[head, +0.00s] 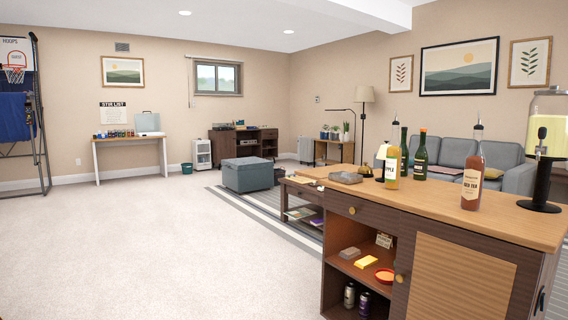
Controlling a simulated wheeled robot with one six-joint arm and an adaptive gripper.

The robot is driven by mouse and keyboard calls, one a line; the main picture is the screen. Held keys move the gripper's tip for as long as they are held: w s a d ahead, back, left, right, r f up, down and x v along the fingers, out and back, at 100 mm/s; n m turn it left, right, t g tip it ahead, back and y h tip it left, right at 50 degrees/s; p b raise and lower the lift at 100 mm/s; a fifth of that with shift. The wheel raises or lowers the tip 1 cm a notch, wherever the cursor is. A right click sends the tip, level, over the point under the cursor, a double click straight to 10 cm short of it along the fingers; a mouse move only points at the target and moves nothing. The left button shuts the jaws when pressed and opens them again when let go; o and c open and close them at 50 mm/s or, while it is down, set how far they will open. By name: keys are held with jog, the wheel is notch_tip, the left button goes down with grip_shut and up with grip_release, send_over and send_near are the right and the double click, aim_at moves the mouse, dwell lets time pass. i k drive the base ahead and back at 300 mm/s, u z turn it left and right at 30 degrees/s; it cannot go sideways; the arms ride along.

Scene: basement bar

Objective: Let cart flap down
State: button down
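A cart-like wooden bar cabinet (450,220) stands close on the right, with a light wood top and a dark body. It has a drawer with a round brass knob, an open shelf bay and a ribbed light door. A dark handle (540,299) shows on its right end, cut by the picture's lower right. I cannot make out a flap or its position for certain. My gripper is not in view.
Bottles (472,175), a grey tray (345,177) and a drink dispenser (545,150) stand on the top. A grey ottoman (247,174) and a low table (301,200) lie beyond. The carpet (170,250) at left is clear.

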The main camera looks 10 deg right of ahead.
aim_at(318, 173)
jog(key=u, duration=0.55)
jog(key=i, duration=2.45)
jog(key=z, duration=0.95)
